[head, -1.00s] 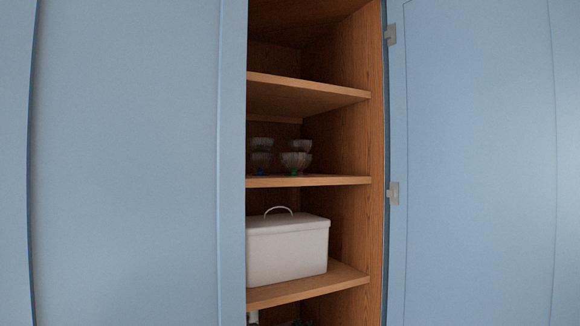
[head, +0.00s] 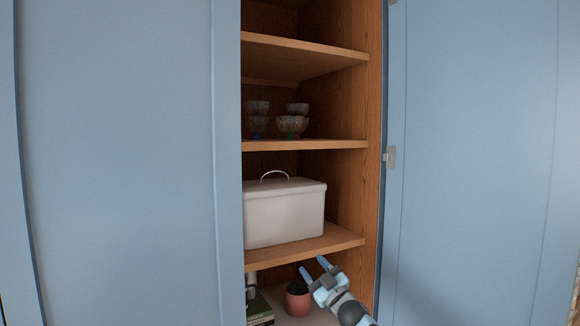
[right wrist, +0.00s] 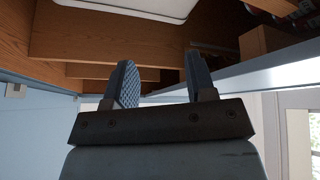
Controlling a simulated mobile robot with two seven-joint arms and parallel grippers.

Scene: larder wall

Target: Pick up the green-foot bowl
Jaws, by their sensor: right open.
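Several glass bowls stand on the cupboard shelf (head: 320,145) in the head view. The green-foot bowl (head: 291,124) stands at the front of the right-hand group, with its green foot on the shelf. A bowl with a blue foot (head: 258,125) stands to its left. Further bowls show above and behind them; a red foot shows beside the green one. My right gripper (head: 313,267) is open and empty, well below the bowls, in front of the lower shelves. Its two fingers stand apart in the right wrist view (right wrist: 162,85). My left gripper is not in view.
A white lidded box (head: 285,215) with a handle stands on the shelf below the bowls. Blue doors flank the opening, left (head: 115,160) and right (head: 480,160).

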